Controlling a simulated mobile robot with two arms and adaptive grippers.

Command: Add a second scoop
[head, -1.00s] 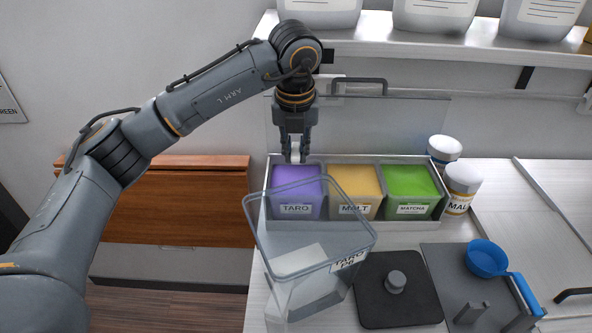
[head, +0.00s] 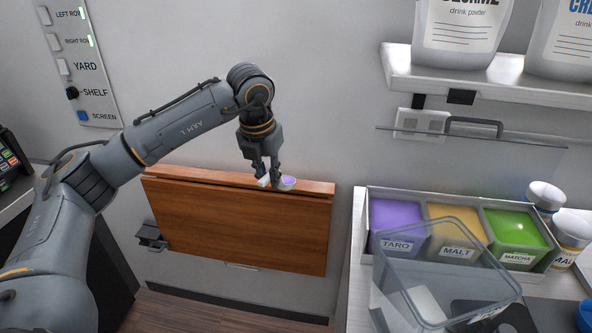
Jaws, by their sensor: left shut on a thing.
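My left gripper (head: 268,181) is shut on a small white scoop (head: 287,187) with purple powder in its bowl. It holds the scoop up in the air, in front of the wall and the brown wooden panel in this view. The taro bin (head: 397,222) of purple powder is to the right of the gripper, in a clear-sided rack. A large clear tub (head: 445,275) stands in front of the bins and overlaps their lower part in the picture; a pale block shows through it. My right gripper is not in the picture.
The malt bin (head: 455,229) and matcha bin (head: 515,230) stand right of the taro. Jars (head: 570,235) are at the far right. A brown wooden panel (head: 240,222) hangs on the wall.

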